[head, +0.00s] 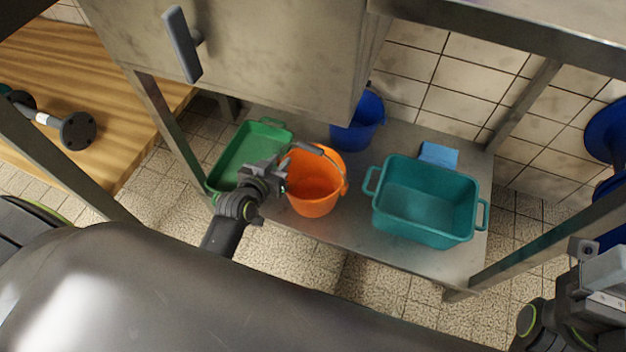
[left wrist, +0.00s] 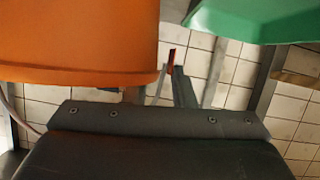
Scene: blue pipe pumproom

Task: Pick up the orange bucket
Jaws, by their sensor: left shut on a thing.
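The orange bucket (head: 314,203) is upright over the lower metal shelf in the head view, between a green tray and a teal crate. Its handle arcs over its opening. My left gripper (head: 279,178) is at the bucket's left side and is shut on it; whether on rim or handle is hard to see. In the left wrist view the bucket (left wrist: 75,40) fills the upper left, close to the dark gripper body. I cannot tell whether the bucket touches the shelf. Part of my right arm shows at the right edge of the head view; its fingertips are not clear.
The green tray (head: 219,178) lies left of the bucket and shows in the left wrist view (left wrist: 255,20). The teal crate (head: 425,230) stands right, a blue bucket (head: 366,125) behind. Steel table legs and a cabinet (head: 270,50) surround the shelf (head: 375,245).

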